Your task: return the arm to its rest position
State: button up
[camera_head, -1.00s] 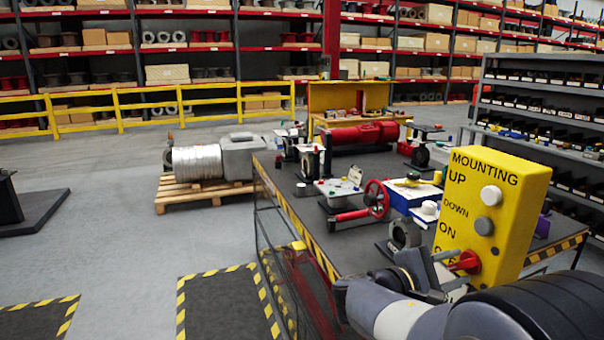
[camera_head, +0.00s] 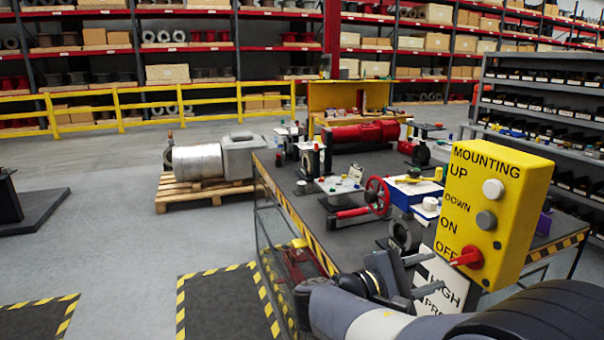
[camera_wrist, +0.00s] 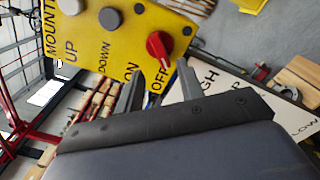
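My gripper (camera_head: 422,276) is at the lower right of the head view, left of and below the yellow control box (camera_head: 500,205). Its two fingers are apart with nothing between them; they also show spread in the wrist view (camera_wrist: 160,90). The box's red knob (camera_head: 468,257) has its handle toward the OFF label. In the wrist view the red knob (camera_wrist: 159,48) lies beyond the fingertips, and no contact shows.
A dark workbench (camera_head: 345,255) with a striped edge holds a red-wheeled valve (camera_head: 377,196) and several devices. A white sign (camera_head: 442,288) stands behind my gripper, below the box. Grey shelves (camera_head: 540,105) stand at right. Floor at left is open.

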aim_at(462, 260)
jog(key=p+x, duration=0.1)
jog(key=x, duration=0.6)
jog(key=shift+d+p, duration=0.15)
jog(key=shift+p, duration=0.2)
jog(key=shift+f+m+b, duration=0.3)
jog(key=shift+m+b, duration=0.3)
jog(key=shift+b, duration=0.2)
jog(key=shift+m+b, duration=0.7)
jog(key=shift+m, duration=0.3)
jog(key=m, duration=0.1)
jog(key=m+b, duration=0.1)
jog(key=m, duration=0.1)
jog(key=m+b, duration=0.1)
jog(key=m, duration=0.1)
jog(key=shift+r, duration=0.3)
jog(key=shift+s, duration=0.1)
